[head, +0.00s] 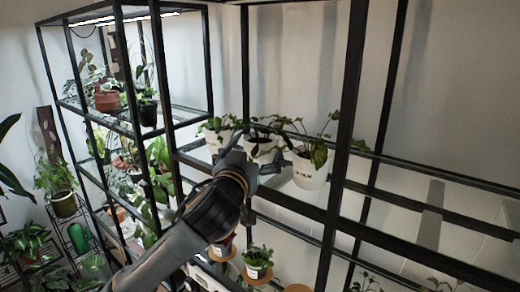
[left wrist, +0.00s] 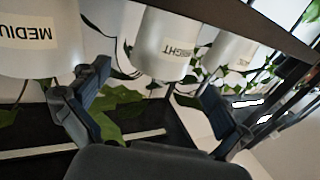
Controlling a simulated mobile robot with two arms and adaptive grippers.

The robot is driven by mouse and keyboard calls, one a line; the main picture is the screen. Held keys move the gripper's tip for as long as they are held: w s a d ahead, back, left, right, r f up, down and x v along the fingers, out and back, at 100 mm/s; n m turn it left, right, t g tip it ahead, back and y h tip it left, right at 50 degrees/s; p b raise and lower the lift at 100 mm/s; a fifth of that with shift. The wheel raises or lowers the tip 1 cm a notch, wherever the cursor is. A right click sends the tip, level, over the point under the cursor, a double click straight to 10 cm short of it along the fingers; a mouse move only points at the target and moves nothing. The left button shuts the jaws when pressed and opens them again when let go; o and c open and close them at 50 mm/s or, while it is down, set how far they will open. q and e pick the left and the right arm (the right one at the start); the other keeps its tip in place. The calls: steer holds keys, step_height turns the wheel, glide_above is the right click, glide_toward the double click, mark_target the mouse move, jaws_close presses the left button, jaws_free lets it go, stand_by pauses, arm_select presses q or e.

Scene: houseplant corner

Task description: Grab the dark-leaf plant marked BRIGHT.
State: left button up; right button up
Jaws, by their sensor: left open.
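Three white pots stand in a row on the black shelf. The middle one, the BRIGHT pot (head: 265,148), carries dark leaves; its label reads BRIGHT in the left wrist view (left wrist: 167,47). The right pot (head: 310,172) has a trailing green plant; the pot at left in the left wrist view (left wrist: 28,38) is labelled MEDIUM. The left pot (head: 213,142) is partly hidden by my gripper. My left gripper (head: 264,154) is open at the middle pot, its fingers on either side of it in the left wrist view (left wrist: 155,85). Contact cannot be told. My right gripper is not in view.
Black shelf posts (head: 345,110) stand close to the right pot. Another plant rack (head: 130,120) fills the left. A small potted plant (head: 257,262) stands on a wooden saucer below. The shelf's right side is bare.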

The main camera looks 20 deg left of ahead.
mark_target(255, 147)
arm_select(q)
steer(key=w+p, duration=0.3)
steer(key=w, duration=0.1)
steer(key=shift+a+r, duration=0.2)
steer(key=shift+r, duration=0.05)
steer(key=shift+w+f, duration=0.2)
steer(key=shift+w, duration=0.45)
steer(key=c, duration=1.3)
steer(key=shift+c, duration=0.6)
steer(key=shift+r, duration=0.15)
